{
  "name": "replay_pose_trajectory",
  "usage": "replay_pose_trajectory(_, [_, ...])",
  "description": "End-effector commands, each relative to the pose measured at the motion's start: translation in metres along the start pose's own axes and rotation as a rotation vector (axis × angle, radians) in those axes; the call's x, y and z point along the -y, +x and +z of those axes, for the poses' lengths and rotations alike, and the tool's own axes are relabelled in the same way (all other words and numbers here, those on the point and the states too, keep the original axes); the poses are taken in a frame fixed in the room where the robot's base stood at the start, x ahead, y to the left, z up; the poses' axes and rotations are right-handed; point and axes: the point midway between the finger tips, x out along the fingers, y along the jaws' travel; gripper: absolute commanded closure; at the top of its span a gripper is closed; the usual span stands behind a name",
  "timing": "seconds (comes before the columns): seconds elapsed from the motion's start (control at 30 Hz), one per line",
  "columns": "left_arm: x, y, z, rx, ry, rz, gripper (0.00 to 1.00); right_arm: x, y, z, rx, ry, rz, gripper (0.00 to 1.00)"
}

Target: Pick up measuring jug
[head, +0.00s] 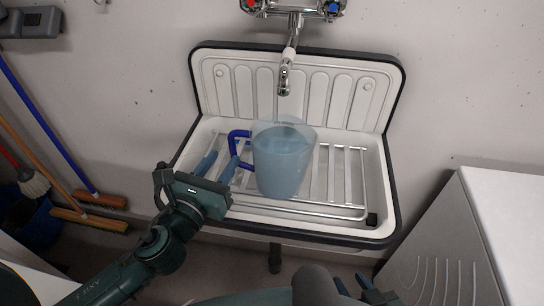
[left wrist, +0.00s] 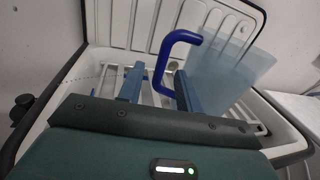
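The measuring jug (head: 281,162) is translucent blue with a dark blue handle on its left side. It stands upright on the wire rack in the sink. In the left wrist view the jug (left wrist: 228,75) is at the upper right. My left gripper (head: 217,166) is open at the sink's left side, with its fingers pointing toward the handle. In the left wrist view the handle reaches into the gap between the fingers (left wrist: 157,88), close to the right finger; contact cannot be told. My right gripper (head: 353,285) shows at the bottom edge, apart from the sink, its two fingertips apart and empty.
The white sink (head: 383,200) has a dark rim and a raised back. A tap (head: 286,75) hangs above the jug. Brooms (head: 100,198) lean at the left. A white cabinet (head: 505,215) stands at the right.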

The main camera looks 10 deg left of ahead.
Motion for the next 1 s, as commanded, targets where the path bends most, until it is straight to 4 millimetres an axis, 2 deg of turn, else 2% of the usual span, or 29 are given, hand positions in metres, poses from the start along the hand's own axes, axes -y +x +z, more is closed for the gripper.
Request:
replay_pose_trajectory(0.37, [0.003, 0.048, 0.002, 0.0, -0.001, 0.001, 0.65, -0.003, -0.002, -0.005, 0.005, -0.015, 0.01, 0.64])
replay_pose_trajectory(0.67, [0.003, 0.052, 0.001, -0.001, -0.001, 0.0, 0.66, -0.005, -0.001, -0.001, 0.013, -0.014, 0.014, 0.64])
replay_pose_trajectory(1.0, [0.003, 0.051, 0.001, -0.001, -0.001, 0.001, 0.94, -0.004, -0.002, -0.005, 0.006, -0.011, 0.013, 0.64])
